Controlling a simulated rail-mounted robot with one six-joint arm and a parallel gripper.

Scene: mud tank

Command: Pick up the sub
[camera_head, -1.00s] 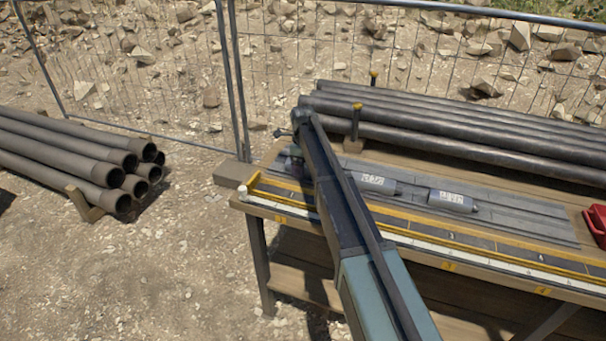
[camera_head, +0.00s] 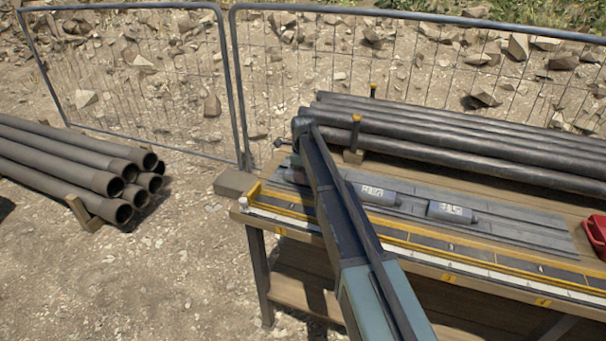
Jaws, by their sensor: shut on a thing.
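Two grey cylindrical subs with white labels lie on the grey slotted mat (camera_head: 520,232) on the bench. One sub (camera_head: 376,194) is just right of my arm, and the other sub (camera_head: 452,212) is farther right. Part of another grey rounded piece (camera_head: 296,176) shows just left of my arm; I cannot tell what it is. My arm runs from the bottom edge up over the bench's left part. My gripper's jaws are hidden behind the arm, so I cannot see what is between them.
Long dark pipes (camera_head: 470,150) lie behind the mat, by yellow-topped posts (camera_head: 355,135). A yellow strip and white scale (camera_head: 420,258) run along the bench front. A red bin (camera_head: 596,232) is at right. Stacked pipes (camera_head: 70,165) lie at left. A mesh fence (camera_head: 236,90) stands behind.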

